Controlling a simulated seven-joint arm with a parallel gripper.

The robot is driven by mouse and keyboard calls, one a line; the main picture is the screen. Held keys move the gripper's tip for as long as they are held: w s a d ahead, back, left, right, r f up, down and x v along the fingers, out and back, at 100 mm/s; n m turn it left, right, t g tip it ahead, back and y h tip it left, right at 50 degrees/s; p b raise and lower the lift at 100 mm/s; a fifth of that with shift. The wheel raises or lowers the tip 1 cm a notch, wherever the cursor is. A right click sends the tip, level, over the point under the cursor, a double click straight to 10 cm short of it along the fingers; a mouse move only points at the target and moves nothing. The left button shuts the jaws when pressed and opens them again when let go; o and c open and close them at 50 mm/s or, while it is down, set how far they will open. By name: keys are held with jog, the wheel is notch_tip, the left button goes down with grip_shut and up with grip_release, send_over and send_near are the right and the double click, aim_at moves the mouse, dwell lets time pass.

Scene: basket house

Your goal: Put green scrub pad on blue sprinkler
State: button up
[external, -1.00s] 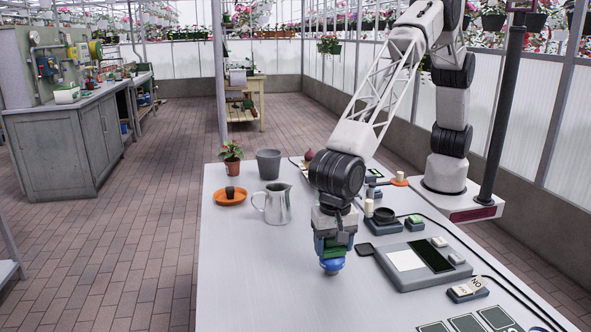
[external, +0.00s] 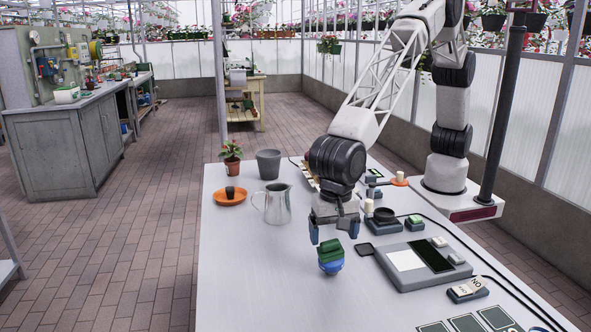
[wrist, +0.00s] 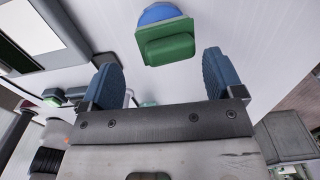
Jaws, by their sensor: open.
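The green scrub pad (external: 329,250) rests on top of the blue sprinkler (external: 331,267) on the light table. In the wrist view the green scrub pad (wrist: 167,43) covers much of the blue sprinkler (wrist: 160,13), whose blue edge shows past it. My gripper (external: 334,235) is open and empty, above and slightly behind the pad in the external view. In the wrist view my gripper's two blue fingers (wrist: 160,75) are spread wide, with the pad beyond their tips and apart from them.
A metal pitcher (external: 278,204) stands to the left, near an orange saucer (external: 221,198) and a grey pot (external: 268,164). A grey panel device (external: 405,281) lies to the right. The front left of the table (external: 255,290) is clear.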

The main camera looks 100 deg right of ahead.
notch_tip(320, 180, up, 9)
dwell(0.4)
dwell(0.9)
jog(key=s+d+r+n, duration=0.3)
jog(key=s+d+r, duration=0.25)
jog(key=d, duration=0.65)
jog(key=s+d+r+n+t, duration=0.1)
jog(key=s+d+r+n, duration=0.4)
jog(key=d, duration=0.7)
jog(key=s+d+r+n, duration=0.1)
jog(key=s+d+r, duration=0.3)
jog(key=d+r, duration=0.55)
jog(key=s+d+f+n, duration=0.2)
jog(key=s+d+n, duration=0.1)
jog(key=s+d, duration=0.4)
jog(key=s+d+f+n+t, duration=0.1)
jog(key=s+d+f+n, duration=0.1)
jog(key=s+d, duration=0.6)
jog(key=s+d+f+n, duration=0.2)
jog(key=s+d, duration=0.6)
jog(key=s, duration=0.7)
jog(key=shift+f+n+t, duration=0.3)
jog(key=shift+n, duration=0.6)
jog(key=shift+o, duration=0.4)
jog(key=shift+w+a, duration=0.1)
